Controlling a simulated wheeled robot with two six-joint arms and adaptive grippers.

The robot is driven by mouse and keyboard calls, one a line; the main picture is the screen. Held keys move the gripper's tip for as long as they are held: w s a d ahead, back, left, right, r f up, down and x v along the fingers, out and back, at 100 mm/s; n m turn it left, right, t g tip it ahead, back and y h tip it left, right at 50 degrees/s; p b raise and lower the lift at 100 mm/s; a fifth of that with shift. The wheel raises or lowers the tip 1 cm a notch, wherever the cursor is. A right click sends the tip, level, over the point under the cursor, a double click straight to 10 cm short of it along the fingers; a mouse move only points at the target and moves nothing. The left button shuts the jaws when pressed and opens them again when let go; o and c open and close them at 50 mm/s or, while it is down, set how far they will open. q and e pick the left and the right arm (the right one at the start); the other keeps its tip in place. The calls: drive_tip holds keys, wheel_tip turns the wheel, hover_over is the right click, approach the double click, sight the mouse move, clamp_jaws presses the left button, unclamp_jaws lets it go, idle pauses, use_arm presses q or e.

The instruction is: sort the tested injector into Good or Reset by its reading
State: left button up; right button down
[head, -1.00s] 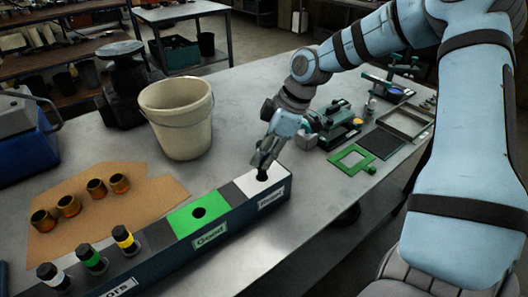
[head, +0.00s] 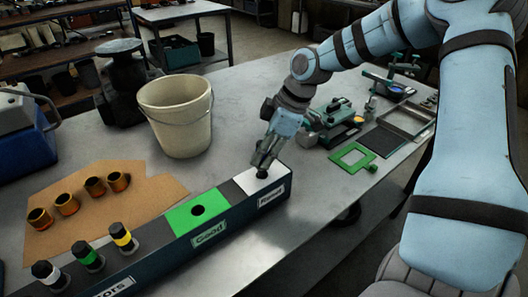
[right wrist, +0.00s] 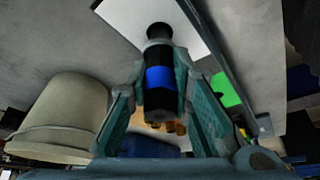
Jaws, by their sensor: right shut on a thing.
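My right gripper (head: 262,164) is shut on an injector (right wrist: 159,80), a dark cylinder with a blue band, at the white-topped section (head: 279,182) of the long rack. In the right wrist view the injector stands between the two fingers. Its far end meets the dark hole area of the white panel (right wrist: 185,22); how deep it sits I cannot tell. The green Good section (head: 181,220) has an empty hole. The white section's front label is too blurred to read surely. No reading is legible. My left gripper is not in view.
Several banded injectors, white, green (head: 87,255) and yellow (head: 122,238), stand in the rack's near left part. Several brass cups (head: 67,204) lie on a brown mat (head: 140,190). A cream bucket (head: 177,120) stands behind the rack. A green frame (head: 353,157) and fixtures lie to the right.

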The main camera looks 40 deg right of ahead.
drive_tip(key=shift+f+b, duration=1.25)
drive_tip(key=shift+f, duration=0.1)
drive_tip(key=c, duration=1.4)
unclamp_jaws()
drive_tip(key=shift+o, duration=0.3)
drive_tip(key=o, duration=0.4)
drive_tip(key=shift+c, duration=0.2)
